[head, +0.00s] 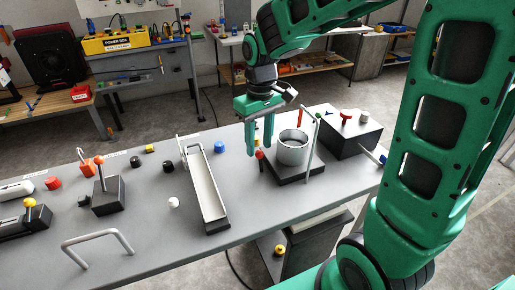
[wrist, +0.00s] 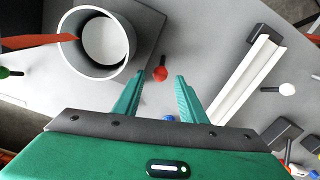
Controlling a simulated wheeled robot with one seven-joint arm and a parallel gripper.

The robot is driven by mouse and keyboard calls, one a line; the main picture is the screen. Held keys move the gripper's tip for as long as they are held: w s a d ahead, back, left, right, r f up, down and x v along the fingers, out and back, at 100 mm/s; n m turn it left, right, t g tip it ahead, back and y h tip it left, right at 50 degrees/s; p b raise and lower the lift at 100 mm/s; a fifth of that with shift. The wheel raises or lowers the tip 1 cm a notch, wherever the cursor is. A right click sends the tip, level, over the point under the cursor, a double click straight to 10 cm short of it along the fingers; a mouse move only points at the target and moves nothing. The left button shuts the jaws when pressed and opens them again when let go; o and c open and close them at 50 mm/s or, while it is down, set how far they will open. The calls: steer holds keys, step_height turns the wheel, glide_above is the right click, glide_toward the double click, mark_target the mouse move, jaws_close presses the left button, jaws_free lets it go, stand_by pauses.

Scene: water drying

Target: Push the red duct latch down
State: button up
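The duct is a short metal cylinder (head: 292,152) on a dark base (head: 312,167); it also shows in the wrist view (wrist: 78,66). A small red knob (head: 259,156) stands beside it, on its left. A red upright bar (head: 300,117) stands behind the duct and crosses its rim in the wrist view (wrist: 35,41). I cannot tell for certain which red part is the latch. My gripper (head: 259,149) points down just above the red knob. In the wrist view the knob (wrist: 160,74) lies between my open, empty fingers (wrist: 159,79); contact is unclear.
A long white channel (head: 205,188) lies left of my gripper. A dark box with a red T-handle (head: 346,117) stands to the right. Small knobs and a grey handle (head: 97,240) occupy the left of the table.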

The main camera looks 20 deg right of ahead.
mark_target(257, 165)
steer(key=shift+f, duration=1.3)
steer(key=shift+c, duration=0.3)
jaws_close()
steer(key=shift+w+f+g, duration=0.25)
steer(key=shift+w+g, duration=0.4)
steer(key=shift+g, duration=0.55)
steer(key=shift+o, duration=0.3)
jaws_free()
steer(key=v, duration=1)
steer(key=shift+w+r, duration=0.15)
steer(key=shift+r, duration=0.2)
